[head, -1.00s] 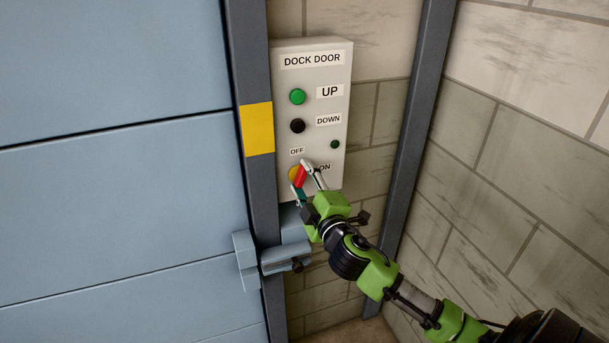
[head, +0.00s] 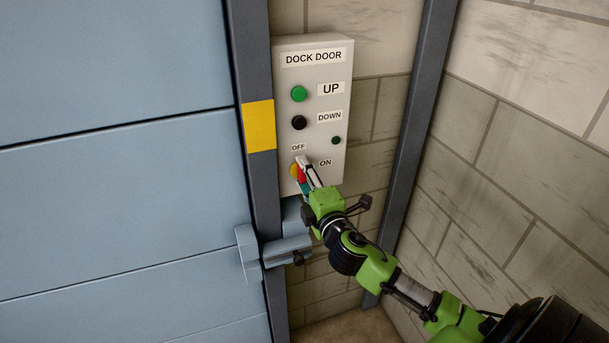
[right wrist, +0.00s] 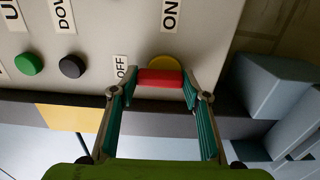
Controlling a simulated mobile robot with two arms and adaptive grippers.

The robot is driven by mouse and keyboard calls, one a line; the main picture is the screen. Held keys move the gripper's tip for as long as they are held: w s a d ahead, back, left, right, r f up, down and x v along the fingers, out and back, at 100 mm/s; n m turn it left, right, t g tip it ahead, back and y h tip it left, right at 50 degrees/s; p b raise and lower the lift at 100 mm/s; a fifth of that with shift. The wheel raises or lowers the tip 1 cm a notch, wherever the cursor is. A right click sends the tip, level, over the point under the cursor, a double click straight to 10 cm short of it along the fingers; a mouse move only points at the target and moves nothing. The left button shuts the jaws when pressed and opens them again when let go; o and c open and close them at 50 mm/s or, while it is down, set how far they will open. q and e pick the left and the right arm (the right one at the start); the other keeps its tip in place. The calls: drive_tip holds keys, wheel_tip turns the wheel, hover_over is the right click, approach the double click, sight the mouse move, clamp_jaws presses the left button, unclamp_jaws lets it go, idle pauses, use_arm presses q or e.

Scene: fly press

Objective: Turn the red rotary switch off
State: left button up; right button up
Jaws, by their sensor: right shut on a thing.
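The red rotary switch (head: 301,174) is a red bar handle on a yellow round base, low on the grey DOCK DOOR panel (head: 285,75). The OFF label (head: 298,147) is above it and the ON label (head: 325,162) to its right. My right gripper (head: 303,173) is shut on the handle and partly hides it in the head view. In the right wrist view the red handle (right wrist: 160,79) lies between the two fingers, its long side in line with the OFF label (right wrist: 121,68). My left gripper is not in view.
A green UP button (head: 299,94), a black DOWN button (head: 298,123) and a small dark green lamp (head: 336,140) are above the switch. A blue door (head: 110,180) and its latch (head: 275,255) are at left. A block wall (head: 540,150) stands at right.

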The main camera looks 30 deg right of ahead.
drive_tip(key=o, duration=1.1)
drive_tip(key=v, duration=1.2)
